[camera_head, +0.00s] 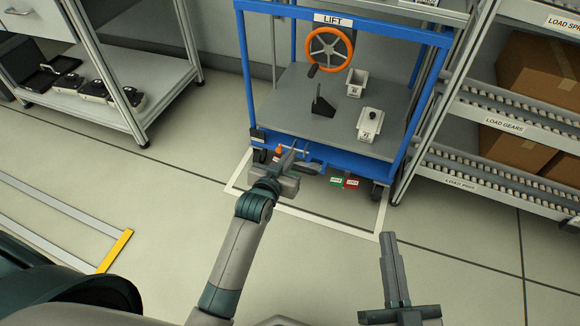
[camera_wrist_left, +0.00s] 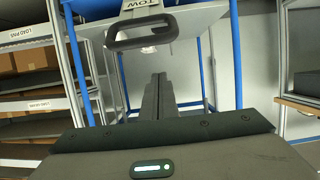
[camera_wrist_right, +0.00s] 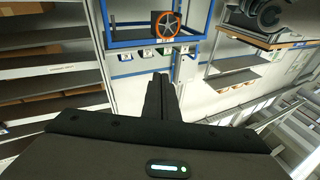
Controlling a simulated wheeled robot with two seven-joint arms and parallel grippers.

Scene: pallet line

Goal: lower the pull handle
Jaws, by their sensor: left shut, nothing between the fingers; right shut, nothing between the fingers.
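The likely pull handle is a black loop (camera_wrist_left: 142,42) beside an upside-down TOW label in the left wrist view. It hangs just beyond and to the left of my left gripper's fingertips (camera_wrist_left: 158,80), apart from them. My right gripper (camera_head: 387,240) is shut and empty over the floor, right of and nearer than the cart. Its closed fingers also show in the right wrist view (camera_wrist_right: 160,80).
The cart stands on a white floor outline and carries an orange handwheel (camera_head: 330,49) under a LIFT label, with small parts on its deck. A roller rack with cardboard boxes (camera_head: 515,149) stands close at right. A shelf (camera_head: 150,75) is at left. Floor between is clear.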

